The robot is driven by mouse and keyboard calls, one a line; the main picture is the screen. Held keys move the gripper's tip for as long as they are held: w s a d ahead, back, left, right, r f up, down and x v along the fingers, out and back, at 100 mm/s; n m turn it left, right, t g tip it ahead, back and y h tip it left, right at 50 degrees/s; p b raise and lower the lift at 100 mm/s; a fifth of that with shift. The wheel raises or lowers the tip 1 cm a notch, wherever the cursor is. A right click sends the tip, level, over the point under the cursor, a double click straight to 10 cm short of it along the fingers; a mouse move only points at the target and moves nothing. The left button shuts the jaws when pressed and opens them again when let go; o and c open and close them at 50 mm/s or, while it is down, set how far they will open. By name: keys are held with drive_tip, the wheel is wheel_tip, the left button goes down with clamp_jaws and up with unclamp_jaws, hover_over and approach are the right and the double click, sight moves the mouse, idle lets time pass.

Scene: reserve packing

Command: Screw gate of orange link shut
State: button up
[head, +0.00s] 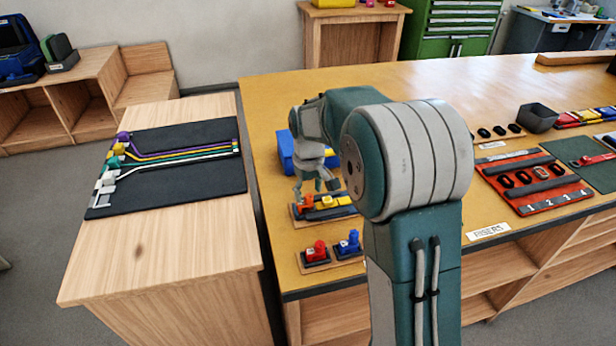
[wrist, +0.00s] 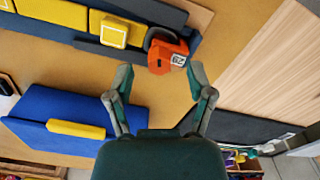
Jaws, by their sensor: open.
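The orange link (head: 306,203) sits at the left end of a dark rack (head: 340,212) on a wooden board near the left edge of the yellow-brown table. In the wrist view the orange link (wrist: 166,55) lies just beyond my fingertips, with a dark curved part on one side and a small pale label. Whether its gate is screwed shut cannot be told. My gripper (head: 318,184) is above and beside the link. In the wrist view my gripper (wrist: 160,78) is open and empty, its two fingers spread apart, with the link roughly ahead of the gap.
A yellow block (wrist: 114,31) stands beside the link on the rack. A blue case (head: 287,152) stands behind. Red (head: 316,252) and blue (head: 349,243) pieces sit on small trays in front. A lower wooden bench with a black mat (head: 180,185) lies left across a gap.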

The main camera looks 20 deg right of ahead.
drive_tip(key=shift+f, duration=0.65)
clamp_jaws()
drive_tip(key=m, duration=0.3)
drive_tip(key=shift+m, duration=0.4)
unclamp_jaws()
drive_tip(key=shift+f, duration=0.1)
